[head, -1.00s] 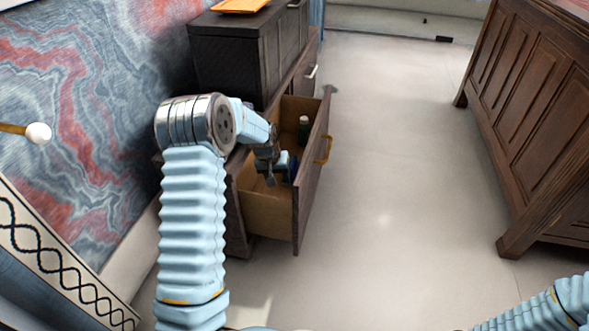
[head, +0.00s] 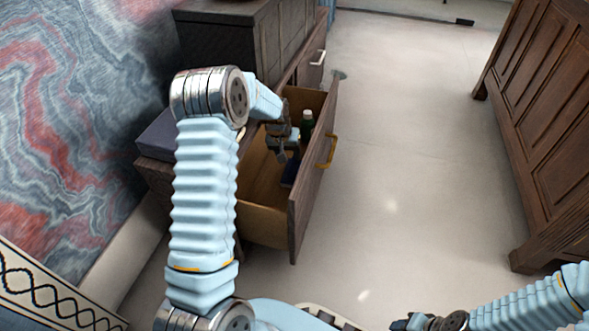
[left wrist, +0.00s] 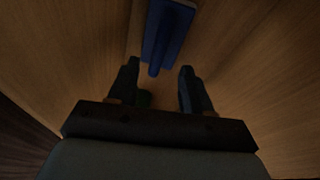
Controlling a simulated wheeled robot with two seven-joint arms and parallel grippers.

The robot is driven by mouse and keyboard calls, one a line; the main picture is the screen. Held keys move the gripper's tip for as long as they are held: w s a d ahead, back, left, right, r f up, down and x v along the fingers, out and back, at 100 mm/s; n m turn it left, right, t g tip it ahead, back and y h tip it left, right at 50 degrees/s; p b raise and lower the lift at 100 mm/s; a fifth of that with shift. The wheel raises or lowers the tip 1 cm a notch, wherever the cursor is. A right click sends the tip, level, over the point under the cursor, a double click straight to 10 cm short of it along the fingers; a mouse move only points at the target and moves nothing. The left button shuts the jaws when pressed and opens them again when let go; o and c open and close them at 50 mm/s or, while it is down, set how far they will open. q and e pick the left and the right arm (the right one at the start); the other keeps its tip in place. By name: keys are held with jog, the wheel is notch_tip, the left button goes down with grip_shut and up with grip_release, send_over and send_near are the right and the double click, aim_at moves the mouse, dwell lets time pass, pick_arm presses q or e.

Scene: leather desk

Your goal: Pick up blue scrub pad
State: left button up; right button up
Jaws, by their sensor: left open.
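The blue scrub pad (left wrist: 168,32) lies on the wooden drawer floor in the left wrist view, with a narrow end pointing towards my fingers. In the head view it is a dark blue patch (head: 290,172) beside the drawer front, partly hidden by my gripper. My left gripper (head: 283,152) reaches down into the open drawer. Its two fingers (left wrist: 160,72) are apart, with nothing held between them, and the pad lies just beyond the fingertips. My right gripper (head: 410,322) is at the bottom edge of the head view, small and dark.
The open drawer (head: 262,222) has a tall front with a yellow handle (head: 331,150). A green bottle with a white cap (head: 307,122) stands farther back in it. A dark cabinet (head: 235,38) rises behind my left arm. The pale floor (head: 420,170) is clear.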

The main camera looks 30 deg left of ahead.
aim_at(293, 162)
pick_arm(q)
jog(key=b+x, duration=0.1)
jog(key=x, duration=0.5)
jog(key=shift+w+d+f+b, duration=0.15)
jog(key=shift+w+f+b, duration=0.05)
jog(key=shift+f+b, duration=0.1)
jog(key=shift+r, duration=0.1)
grip_shut()
